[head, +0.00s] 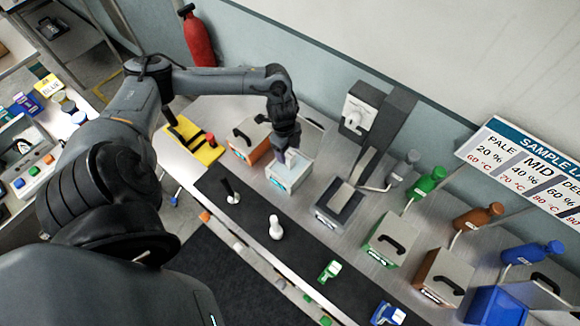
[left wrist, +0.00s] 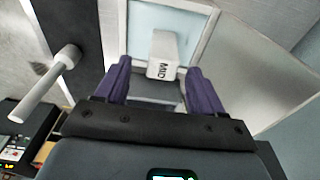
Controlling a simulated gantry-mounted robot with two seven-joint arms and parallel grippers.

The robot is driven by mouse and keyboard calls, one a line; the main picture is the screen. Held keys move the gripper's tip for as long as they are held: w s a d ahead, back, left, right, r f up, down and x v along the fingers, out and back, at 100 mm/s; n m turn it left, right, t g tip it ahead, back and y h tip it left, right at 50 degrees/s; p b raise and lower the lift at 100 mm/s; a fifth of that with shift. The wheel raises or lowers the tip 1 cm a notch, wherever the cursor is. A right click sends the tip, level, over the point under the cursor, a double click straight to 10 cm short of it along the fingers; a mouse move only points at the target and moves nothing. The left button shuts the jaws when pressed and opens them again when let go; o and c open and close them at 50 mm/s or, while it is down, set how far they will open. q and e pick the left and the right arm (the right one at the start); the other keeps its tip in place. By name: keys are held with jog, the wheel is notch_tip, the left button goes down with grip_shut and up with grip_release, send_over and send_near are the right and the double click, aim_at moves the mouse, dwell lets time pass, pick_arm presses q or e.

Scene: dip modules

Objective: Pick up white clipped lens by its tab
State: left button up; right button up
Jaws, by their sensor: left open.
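The white tab (left wrist: 163,55) marked "MID" shows in the left wrist view, standing over a pale blue bath; the lens below it is hidden. In the head view the tab (head: 291,157) stands at the light blue-topped box (head: 288,176). My left gripper (left wrist: 160,92) is open, its two purple fingers on either side of the tab's lower end, with gaps showing on both sides. In the head view the left gripper (head: 286,144) points down at this box from behind. My right gripper is not in view.
An orange-fronted box (head: 246,148) stands close left of the bath, and a grey machine (head: 362,112) stands to the right. A white upright piece (head: 275,228) and a dark-handled piece (head: 230,192) stand on the black strip in front. Colored bottles stand farther right.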

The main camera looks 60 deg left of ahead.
aim_at(289, 154)
pick_arm(q)
jog(key=shift+w+d+f+p, duration=0.15)
jog(key=shift+f+p, duration=0.05)
jog(key=shift+f, duration=1.1)
jog(key=shift+w+d+f+p, duration=0.1)
jog(key=shift+f+p, duration=0.1)
jog(key=shift+f, duration=1.05)
grip_shut()
jog(key=shift+r, duration=0.1)
